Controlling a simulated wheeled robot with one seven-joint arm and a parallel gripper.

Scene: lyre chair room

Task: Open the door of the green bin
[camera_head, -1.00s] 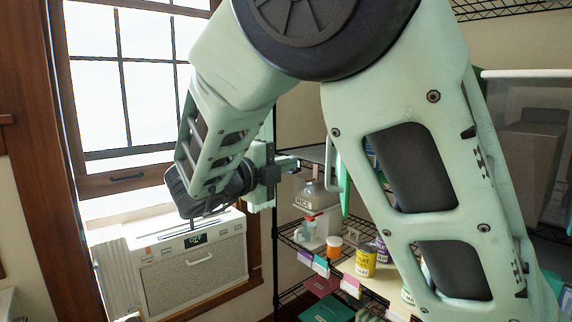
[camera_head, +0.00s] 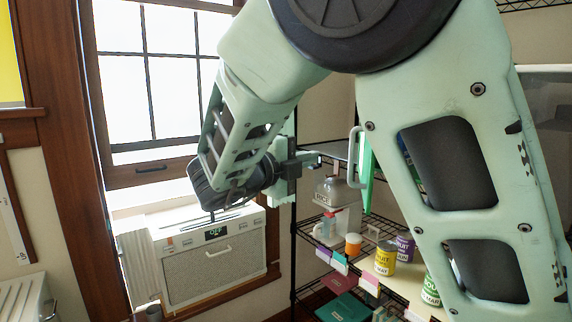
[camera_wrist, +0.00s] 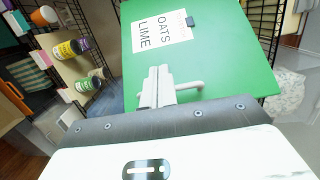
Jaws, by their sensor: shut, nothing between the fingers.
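The green bin (camera_wrist: 205,50) fills the upper middle of the wrist view, showing a flat green face with a white label reading "OATS LIME". A pale bar handle (camera_wrist: 187,88) stands out from that face. My gripper (camera_wrist: 158,72) is shut and empty, its fingers in front of the face beside the handle and hiding part of it. I cannot tell whether they touch. In the head view the bin (camera_head: 366,172) is a narrow green strip, mostly hidden by my arm. Its handle (camera_head: 352,150) shows just right of my gripper (camera_head: 316,160). I see no gap at the door.
A wire shelf (camera_head: 376,228) holds a jug (camera_head: 335,194), an orange-labelled jar (camera_head: 353,244), a yellow can (camera_head: 385,262) and other cans. A window air conditioner (camera_head: 205,258) is at the left. My arm covers much of the right side. Free floor shows right of the bin in the wrist view.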

